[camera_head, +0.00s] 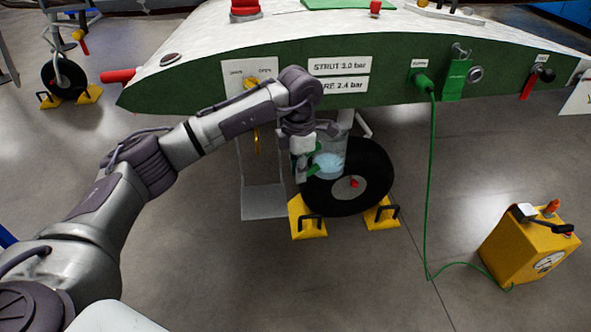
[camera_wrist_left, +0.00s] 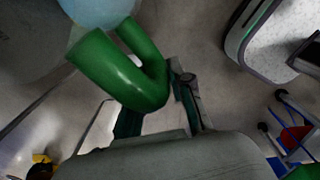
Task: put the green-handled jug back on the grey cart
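The green-handled jug (camera_head: 328,163) is clear with pale blue liquid low inside. It looks roughly upright, in front of the wheel under the green panel, with no support visible beneath it. My left gripper (camera_head: 305,170) is at the jug's left side, at its handle. In the left wrist view, the thick green handle (camera_wrist_left: 120,75) reaches in between the fingers, which appear shut on it. Part of the pale blue jug body (camera_wrist_left: 97,10) shows at the top edge there. I cannot make out the grey cart in either view. My right gripper is not in view.
The wing-like panel (camera_head: 400,85) overhangs the jug. A wheel (camera_head: 365,187) with yellow chocks (camera_head: 308,222) stands close behind, beside a grey plate (camera_head: 262,202). A green cable (camera_head: 429,200) hangs at right to a yellow box (camera_head: 527,248). The floor in front is clear.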

